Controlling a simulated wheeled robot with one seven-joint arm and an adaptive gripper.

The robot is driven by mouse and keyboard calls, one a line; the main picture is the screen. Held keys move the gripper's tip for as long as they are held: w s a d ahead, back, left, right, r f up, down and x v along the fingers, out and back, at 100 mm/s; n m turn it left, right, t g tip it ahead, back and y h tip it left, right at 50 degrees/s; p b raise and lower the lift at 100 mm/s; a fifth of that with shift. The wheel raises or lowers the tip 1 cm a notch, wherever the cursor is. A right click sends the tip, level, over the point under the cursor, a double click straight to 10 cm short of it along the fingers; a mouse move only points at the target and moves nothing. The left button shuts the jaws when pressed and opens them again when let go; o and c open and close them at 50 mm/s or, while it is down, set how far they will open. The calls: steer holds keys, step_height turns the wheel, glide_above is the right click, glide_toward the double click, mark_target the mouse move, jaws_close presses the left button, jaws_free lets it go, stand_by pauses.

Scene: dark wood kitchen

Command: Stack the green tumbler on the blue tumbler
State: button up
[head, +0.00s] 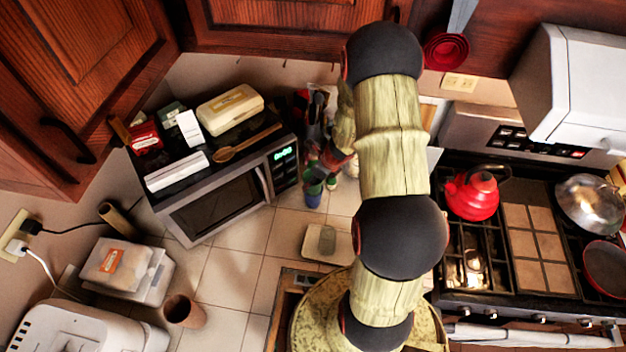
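A small blue tumbler (313,198) stands on the tiled counter, to the right of the microwave. A green tumbler (315,186) shows right at its top, just under my gripper (322,168). I cannot tell whether the green one rests on the blue one or sits behind or above it. Another small green patch shows just to the right and is too small to identify. My gripper points down here, small and dark, with my own arm links partly in front of it. Its fingers are too unclear to show whether they are open or closed on the green tumbler.
The microwave (225,195) carries boxes and a wooden spoon (245,143) to the left. A small dish with a greyish block (327,240) lies in front. A brown cup (183,311) stands front left. The stove with a red kettle (472,195) is at right. Tiles between are clear.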

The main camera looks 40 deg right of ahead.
steer(key=shift+f+b, duration=0.45)
steer(key=shift+f, duration=0.05)
steer(key=shift+f, duration=0.15)
steer(key=o, duration=1.2)
